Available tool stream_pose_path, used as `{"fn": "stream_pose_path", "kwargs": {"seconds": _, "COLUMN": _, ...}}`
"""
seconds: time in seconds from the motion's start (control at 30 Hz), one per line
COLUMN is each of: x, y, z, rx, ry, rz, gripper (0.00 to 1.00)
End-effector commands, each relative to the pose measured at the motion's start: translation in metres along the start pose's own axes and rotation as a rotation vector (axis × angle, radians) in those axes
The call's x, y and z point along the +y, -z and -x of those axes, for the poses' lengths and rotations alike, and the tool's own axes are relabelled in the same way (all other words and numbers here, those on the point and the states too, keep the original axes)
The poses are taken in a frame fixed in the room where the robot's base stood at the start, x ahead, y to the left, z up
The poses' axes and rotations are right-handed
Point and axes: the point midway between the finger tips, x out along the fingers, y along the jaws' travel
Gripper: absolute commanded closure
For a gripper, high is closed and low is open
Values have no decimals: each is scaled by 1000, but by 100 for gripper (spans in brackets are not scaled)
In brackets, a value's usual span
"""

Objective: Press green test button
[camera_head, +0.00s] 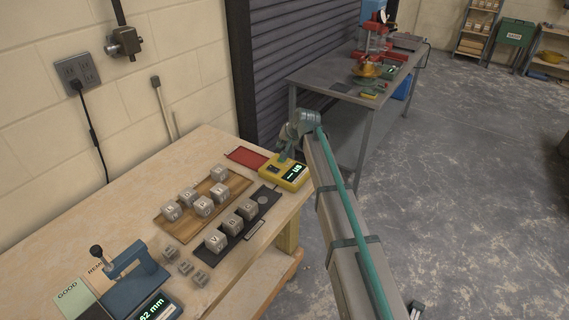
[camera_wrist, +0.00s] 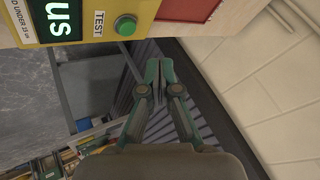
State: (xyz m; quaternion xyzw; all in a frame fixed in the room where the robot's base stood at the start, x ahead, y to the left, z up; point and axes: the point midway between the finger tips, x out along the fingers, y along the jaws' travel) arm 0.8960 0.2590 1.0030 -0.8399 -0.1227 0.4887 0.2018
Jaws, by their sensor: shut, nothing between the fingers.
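The green test button (camera_wrist: 125,26) sits on the yellow tester (camera_wrist: 95,12) next to a white TEST label, in the upper part of the wrist view. In the head view the yellow tester (camera_head: 284,172) stands near the far right corner of the wooden bench, with a lit display. My gripper (camera_wrist: 158,68) is shut and empty in the wrist view. Its tips show below and to the right of the button, apart from it in the picture. In the head view my gripper (camera_head: 284,156) is by the tester's far edge, and its tips are small there.
The wooden bench (camera_head: 120,215) holds several cubes on a wooden board (camera_head: 184,226) and a dark mat (camera_head: 232,246). A red mat (camera_head: 247,157) lies beside the tester. A blue press (camera_head: 132,280) stands at the front left. A grey metal table (camera_head: 330,80) is behind.

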Motion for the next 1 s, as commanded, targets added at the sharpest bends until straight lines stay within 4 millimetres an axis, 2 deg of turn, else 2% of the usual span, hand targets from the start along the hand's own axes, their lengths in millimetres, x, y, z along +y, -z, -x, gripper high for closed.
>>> {"fn": "stream_pose_path", "kwargs": {"seconds": 0.1, "x": -9, "y": 22, "z": 3, "rx": 62, "ry": 35, "rz": -9, "gripper": 100}}
{"fn": "stream_pose_path", "kwargs": {"seconds": 0.3, "x": -15, "y": 34, "z": 8, "rx": 101, "ry": 57, "rz": -15, "gripper": 100}}
{"fn": "stream_pose_path", "kwargs": {"seconds": 0.73, "x": -14, "y": 33, "z": 6, "rx": 100, "ry": 57, "rz": -15, "gripper": 100}}
{"fn": "stream_pose_path", "kwargs": {"seconds": 1.0, "x": -5, "y": 24, "z": -9, "rx": 100, "ry": 56, "rz": -15, "gripper": 100}}
